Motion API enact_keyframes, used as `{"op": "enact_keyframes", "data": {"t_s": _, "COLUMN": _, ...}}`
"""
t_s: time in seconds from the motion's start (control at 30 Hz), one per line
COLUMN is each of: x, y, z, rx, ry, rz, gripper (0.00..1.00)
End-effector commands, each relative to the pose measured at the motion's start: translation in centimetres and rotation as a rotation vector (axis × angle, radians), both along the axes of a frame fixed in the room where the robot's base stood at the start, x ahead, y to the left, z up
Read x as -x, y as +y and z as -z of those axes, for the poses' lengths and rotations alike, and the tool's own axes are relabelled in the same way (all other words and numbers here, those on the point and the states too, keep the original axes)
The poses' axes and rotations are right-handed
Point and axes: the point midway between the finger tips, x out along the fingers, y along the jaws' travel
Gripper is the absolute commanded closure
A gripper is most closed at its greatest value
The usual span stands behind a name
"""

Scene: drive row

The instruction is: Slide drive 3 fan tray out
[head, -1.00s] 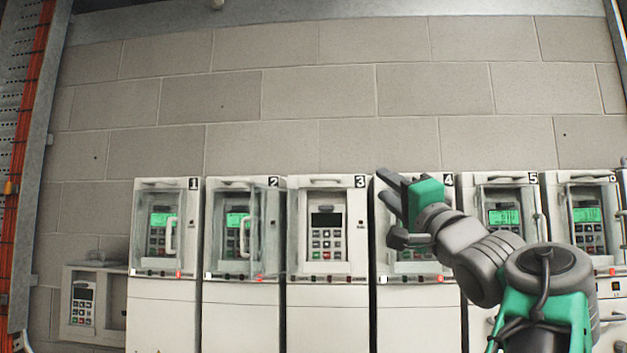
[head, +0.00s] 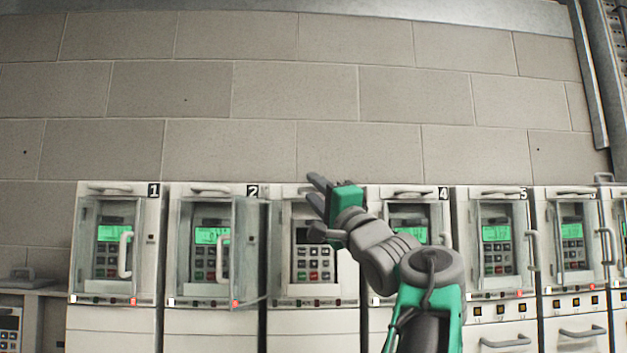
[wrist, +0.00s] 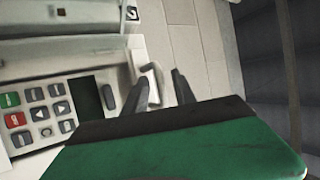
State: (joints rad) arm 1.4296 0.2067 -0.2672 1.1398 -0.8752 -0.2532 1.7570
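Drive 3 (head: 315,292) is a pale cabinet with a keypad and a dark display. Its number is hidden behind my gripper in the head view. A grey handle (head: 291,190) shows at its top edge, partly covered by my gripper. My gripper (head: 316,191) is in front of the upper part of drive 3, its two dark fingers apart and nothing between them. The wrist view shows both fingers (wrist: 162,90) near a small pale bracket-shaped handle (wrist: 152,82), with a keypad (wrist: 40,112) to the left. I cannot tell whether the fingers touch it.
Drive 2 (head: 205,318) stands to the left, with a clear panel (head: 250,255) sticking out near drive 3. Drive 4 (head: 432,195) is to the right, partly behind my arm. Drives 1 (head: 110,318) and 5 (head: 503,305) stand farther out. Bare block wall (head: 290,85) rises above.

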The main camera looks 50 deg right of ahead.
Motion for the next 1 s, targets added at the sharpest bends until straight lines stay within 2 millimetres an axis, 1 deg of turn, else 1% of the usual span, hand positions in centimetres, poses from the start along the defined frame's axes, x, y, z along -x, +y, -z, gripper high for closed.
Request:
{"op": "enact_keyframes", "data": {"t_s": 0.03, "x": -0.34, "y": -0.15, "z": -0.47, "rx": 0.001, "ry": 0.000, "rz": 0.001, "gripper": 0.68}}
{"op": "enact_keyframes", "data": {"t_s": 0.3, "x": -0.48, "y": -0.40, "z": -0.34, "rx": 0.000, "ry": 0.000, "rz": 0.005, "gripper": 0.68}}
{"op": "enact_keyframes", "data": {"t_s": 0.37, "x": -0.45, "y": -0.41, "z": -0.33, "rx": 0.000, "ry": 0.000, "rz": 0.006, "gripper": 0.72}}
{"op": "enact_keyframes", "data": {"t_s": 0.7, "x": -0.40, "y": -0.44, "z": -0.33, "rx": 0.001, "ry": 0.000, "rz": 0.006, "gripper": 1.00}}
{"op": "enact_keyframes", "data": {"t_s": 1.0, "x": -0.39, "y": -0.44, "z": -0.33, "rx": 0.000, "ry": 0.001, "rz": 0.006, "gripper": 1.00}}
